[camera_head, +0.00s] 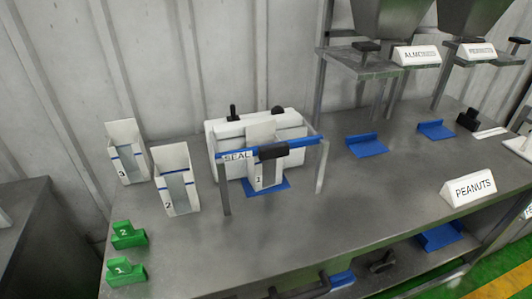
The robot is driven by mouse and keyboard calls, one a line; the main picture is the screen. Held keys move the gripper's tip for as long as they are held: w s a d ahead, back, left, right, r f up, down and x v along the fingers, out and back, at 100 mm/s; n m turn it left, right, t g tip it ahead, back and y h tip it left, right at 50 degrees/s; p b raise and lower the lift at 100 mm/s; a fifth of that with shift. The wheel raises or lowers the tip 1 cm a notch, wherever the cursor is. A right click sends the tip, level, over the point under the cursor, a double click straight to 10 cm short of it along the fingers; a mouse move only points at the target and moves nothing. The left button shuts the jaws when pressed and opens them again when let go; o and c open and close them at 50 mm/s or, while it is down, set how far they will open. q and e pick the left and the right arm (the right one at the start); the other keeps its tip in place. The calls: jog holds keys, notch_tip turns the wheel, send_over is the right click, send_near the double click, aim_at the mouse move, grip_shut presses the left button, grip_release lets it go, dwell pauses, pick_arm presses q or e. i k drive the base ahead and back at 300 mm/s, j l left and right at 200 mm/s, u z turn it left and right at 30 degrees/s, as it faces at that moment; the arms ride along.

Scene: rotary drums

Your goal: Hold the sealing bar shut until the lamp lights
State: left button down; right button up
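The sealer (220,160) is a white box standing at the back of the grey table. A blue sealing bar (300,142) labelled SEAL, with a black handle (273,151), spans its front between grey side arms. White bag 1 (257,178) stands behind the bar on a blue plate (280,186). I cannot tell whether the bar is pressed fully shut. A dark dome (277,110) on top of the sealer may be the lamp; it shows no glow. A black knob or switch (232,112) stands to its left. Neither gripper can be made out.
White bags 2 (178,190) and 3 (127,160) stand left of the sealer. Green blocks 1 (126,270) and 2 (128,235) sit at the left edge. A PEANUTS sign (470,189) and hoppers (390,15) are right. The table's front middle is clear.

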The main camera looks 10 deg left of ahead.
aim_at(269, 151)
jog(key=l+u, duration=0.4)
jog(key=l, duration=1.9)
